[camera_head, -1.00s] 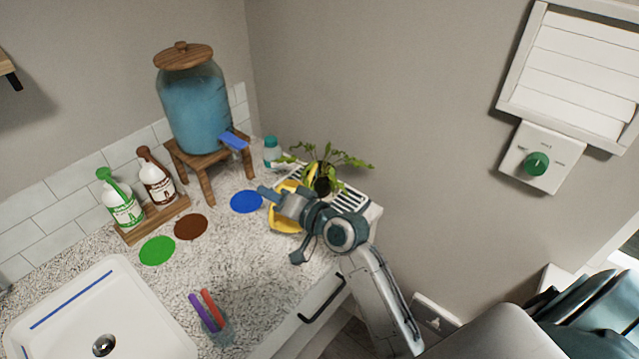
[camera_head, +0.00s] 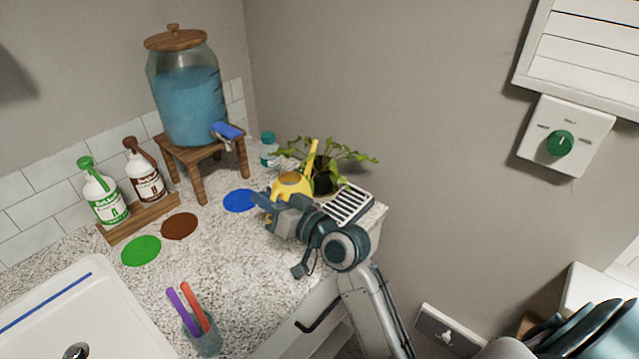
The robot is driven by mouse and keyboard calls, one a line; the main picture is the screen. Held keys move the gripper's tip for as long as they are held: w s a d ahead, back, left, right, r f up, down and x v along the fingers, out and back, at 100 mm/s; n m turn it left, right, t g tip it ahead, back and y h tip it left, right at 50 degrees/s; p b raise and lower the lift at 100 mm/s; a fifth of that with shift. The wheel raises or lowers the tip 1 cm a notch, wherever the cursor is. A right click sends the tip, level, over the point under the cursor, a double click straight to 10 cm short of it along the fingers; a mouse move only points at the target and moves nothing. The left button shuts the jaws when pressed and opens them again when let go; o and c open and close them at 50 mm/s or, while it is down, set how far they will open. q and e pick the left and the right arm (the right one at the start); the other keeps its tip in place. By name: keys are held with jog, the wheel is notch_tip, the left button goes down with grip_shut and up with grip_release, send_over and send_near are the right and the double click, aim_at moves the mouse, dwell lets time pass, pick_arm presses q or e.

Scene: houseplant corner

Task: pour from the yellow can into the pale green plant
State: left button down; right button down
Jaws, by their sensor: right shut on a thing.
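The yellow can (camera_head: 291,186) is at the back right of the counter, its spout rising on the right side in front of the leaves. My right gripper (camera_head: 268,207) is shut on the can from the near side, hiding its lower part. I cannot tell whether the can touches the counter. The green leafy plant (camera_head: 349,155) stands just right of and behind the can, in a dark pot (camera_head: 324,184) partly hidden by it. No water stream shows. My left gripper is out of view.
A slotted white rack (camera_head: 350,204) lies right of the can at the counter edge. A blue water dispenser (camera_head: 190,105) on a wooden stand, a teal-capped bottle (camera_head: 269,153) and a blue disc (camera_head: 240,200) are left of it. A cup of markers (camera_head: 205,338) stands in front.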

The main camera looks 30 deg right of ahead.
jog(key=shift+r, duration=0.1)
jog(key=s+a+r+p, duration=0.2)
jog(key=a+r, duration=0.1)
jog(key=shift+s+a+p, duration=0.1)
jog(key=shift+s+p, duration=0.2)
jog(key=shift+p, duration=0.1)
jog(key=shift+f, duration=0.1)
dwell(0.6)
